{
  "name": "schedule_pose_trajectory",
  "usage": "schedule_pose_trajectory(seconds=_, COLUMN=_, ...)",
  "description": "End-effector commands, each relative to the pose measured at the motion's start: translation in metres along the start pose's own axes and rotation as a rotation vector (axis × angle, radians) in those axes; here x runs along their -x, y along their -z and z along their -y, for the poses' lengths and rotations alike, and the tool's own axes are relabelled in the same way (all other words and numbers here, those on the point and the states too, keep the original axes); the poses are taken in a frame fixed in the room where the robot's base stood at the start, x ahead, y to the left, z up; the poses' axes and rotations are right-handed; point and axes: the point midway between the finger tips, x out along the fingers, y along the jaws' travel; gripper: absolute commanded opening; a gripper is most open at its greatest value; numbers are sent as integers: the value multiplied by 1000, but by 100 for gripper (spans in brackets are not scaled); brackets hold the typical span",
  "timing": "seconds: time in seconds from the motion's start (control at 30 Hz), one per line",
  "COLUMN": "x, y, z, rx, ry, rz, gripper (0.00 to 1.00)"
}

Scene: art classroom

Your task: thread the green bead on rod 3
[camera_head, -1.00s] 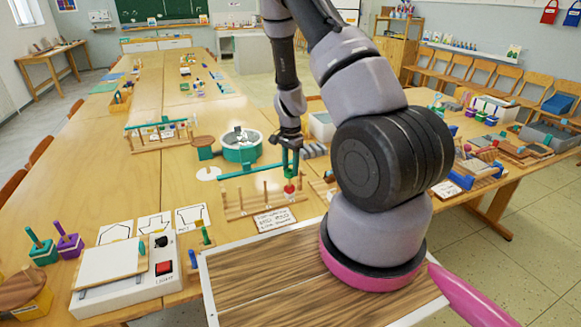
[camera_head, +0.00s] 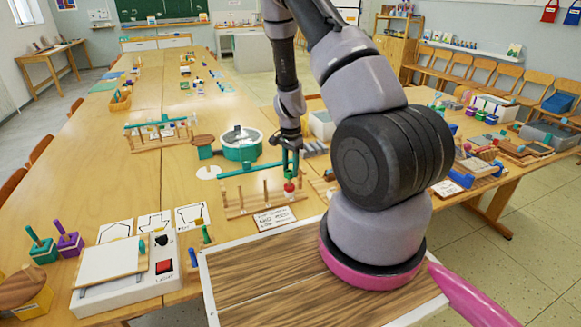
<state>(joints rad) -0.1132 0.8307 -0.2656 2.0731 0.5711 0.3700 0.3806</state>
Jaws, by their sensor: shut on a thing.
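The rod rack (camera_head: 262,206) stands on the long table, with a wooden base, several upright rods and a teal bar above them. A red bead (camera_head: 289,188) is low on the rack's right-hand rod. My gripper (camera_head: 290,165) is over that right end, pointing down, with its fingers close together. It is shut on the green bead (camera_head: 290,174), which shows small just above the red bead. I cannot tell whether the rod passes through the green bead. The rod numbers are too small to read.
A card (camera_head: 273,219) lies in front of the rack. A round teal-sided tray (camera_head: 241,146) stands behind it. A second rack (camera_head: 158,138) is farther left. A white box with a red button (camera_head: 130,282) is at the front left. My arm hides the table to the right.

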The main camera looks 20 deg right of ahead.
Motion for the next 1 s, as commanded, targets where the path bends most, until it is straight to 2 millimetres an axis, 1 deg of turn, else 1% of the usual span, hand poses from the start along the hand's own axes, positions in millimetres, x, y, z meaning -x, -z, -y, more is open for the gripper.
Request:
schedule_pose_trajectory(seconds=0.47, x=-1, y=0, z=0, rx=0, ry=0, rz=0, gripper=0)
schedule_pose_trajectory(seconds=0.5, x=-1, y=0, z=0, rx=0, ry=0, rz=0, gripper=58)
schedule_pose_trajectory(seconds=0.53, x=-1, y=0, z=0, rx=0, ry=0, rz=0, gripper=70)
schedule_pose_trajectory(seconds=0.57, x=-1, y=0, z=0, rx=0, ry=0, rz=0, gripper=78)
schedule_pose_trajectory(seconds=0.87, x=0, y=0, z=0, rx=0, ry=0, rz=0, gripper=78)
schedule_pose_trajectory(seconds=1.0, x=10, y=0, z=1, rx=0, ry=1, rz=0, gripper=78)
